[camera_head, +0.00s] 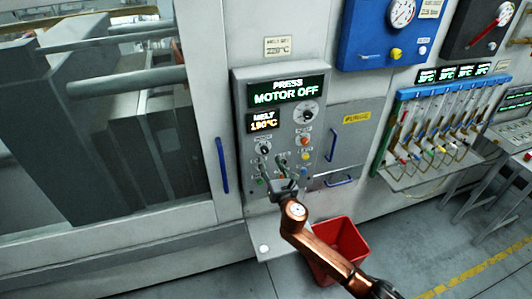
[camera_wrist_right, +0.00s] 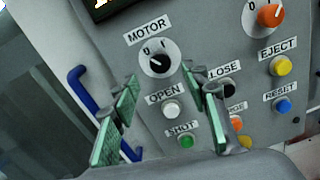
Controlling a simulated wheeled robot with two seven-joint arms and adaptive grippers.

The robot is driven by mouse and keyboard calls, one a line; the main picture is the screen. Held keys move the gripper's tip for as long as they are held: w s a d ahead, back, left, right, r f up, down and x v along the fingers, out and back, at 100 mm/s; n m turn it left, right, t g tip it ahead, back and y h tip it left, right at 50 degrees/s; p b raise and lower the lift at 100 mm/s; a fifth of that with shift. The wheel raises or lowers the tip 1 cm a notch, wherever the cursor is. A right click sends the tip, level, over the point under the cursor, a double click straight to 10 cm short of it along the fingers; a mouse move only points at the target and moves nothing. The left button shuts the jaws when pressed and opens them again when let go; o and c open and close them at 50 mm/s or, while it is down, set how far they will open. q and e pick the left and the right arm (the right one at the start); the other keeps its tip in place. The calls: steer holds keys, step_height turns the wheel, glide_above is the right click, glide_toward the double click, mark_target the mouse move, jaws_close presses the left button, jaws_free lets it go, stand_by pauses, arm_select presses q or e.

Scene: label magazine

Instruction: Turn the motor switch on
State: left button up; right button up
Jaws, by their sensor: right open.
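The motor switch (camera_wrist_right: 158,59) is a round black knob on a pale dial with 0 and I marks, under a MOTOR label. Its exact pointer direction is hard to read. In the head view the switch (camera_head: 264,148) sits at the left of the grey control panel. The display (camera_head: 287,92) above reads PRESS MOTOR OFF. My right gripper (camera_head: 285,187) is in front of the panel's lower part. In the wrist view its green-padded fingers (camera_wrist_right: 161,77) are spread, empty, on either side below the knob, apparently not touching it. My left gripper is out of view.
Below the switch are the white OPEN button (camera_wrist_right: 171,108) and green SHOT button (camera_wrist_right: 186,141). An orange knob (camera_wrist_right: 270,15) and yellow EJECT button (camera_wrist_right: 281,66) lie right. A blue door handle (camera_head: 222,165) is left of the panel; a red bin (camera_head: 345,243) stands below.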

mark_target(265, 152)
steer(key=shift+x, duration=3)
steer(key=shift+f, duration=0.1)
steer(key=shift+c, duration=0.3)
jaws_close()
